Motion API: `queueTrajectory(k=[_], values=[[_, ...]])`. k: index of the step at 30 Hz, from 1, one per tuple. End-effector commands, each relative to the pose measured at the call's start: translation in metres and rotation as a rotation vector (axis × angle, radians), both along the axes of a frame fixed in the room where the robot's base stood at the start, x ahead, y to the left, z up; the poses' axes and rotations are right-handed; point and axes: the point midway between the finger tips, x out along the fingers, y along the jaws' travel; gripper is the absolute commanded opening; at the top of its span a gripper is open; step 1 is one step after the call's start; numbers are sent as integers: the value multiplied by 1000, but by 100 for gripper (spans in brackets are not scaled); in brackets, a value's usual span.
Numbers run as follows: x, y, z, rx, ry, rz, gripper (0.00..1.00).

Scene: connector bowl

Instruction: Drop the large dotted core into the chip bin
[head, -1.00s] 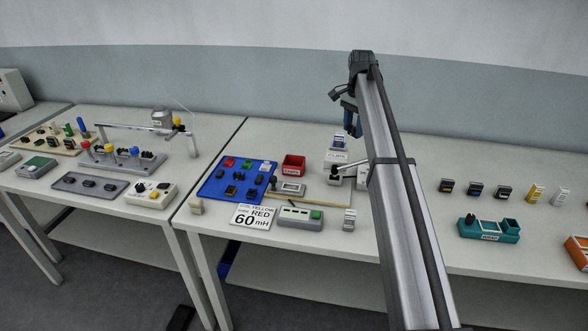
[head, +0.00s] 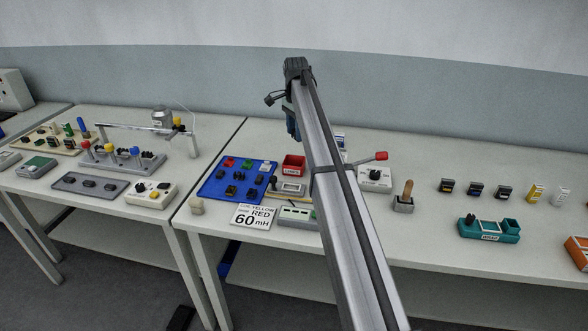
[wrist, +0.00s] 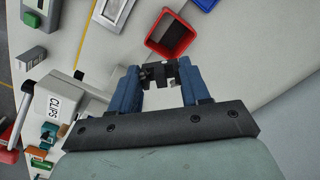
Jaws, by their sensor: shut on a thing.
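My gripper (wrist: 160,76) is shut on a dark, blocky core (wrist: 158,77), held between its blue fingertips. Its dots cannot be made out. In the wrist view, the held core shows just below the near rim of an open red bin (wrist: 153,44), overlapping its lower edge in the picture. The red bin (head: 293,158), with a white label on its front, stands behind the small grey device on the table in the head view. My gripper (head: 292,125) shows there above the table, partly hidden by my arm; the core is hidden.
A blue board (head: 213,190) with several dark and coloured parts lies left of the bin. A white box with a dial (head: 375,181) and a teal holder (head: 487,230) stand to the right. The table behind the bin is clear.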

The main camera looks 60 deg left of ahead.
Motion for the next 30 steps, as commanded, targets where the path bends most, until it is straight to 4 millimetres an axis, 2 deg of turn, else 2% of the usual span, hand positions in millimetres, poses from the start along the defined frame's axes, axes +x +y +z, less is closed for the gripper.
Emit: queueTrajectory(k=[15,25,26,30], values=[[0,-1,-46,0,0,1,15],[0,0,-50,1,0,1,15],[0,0,-50,1,0,1,47],[0,0,-50,1,0,1,61]])
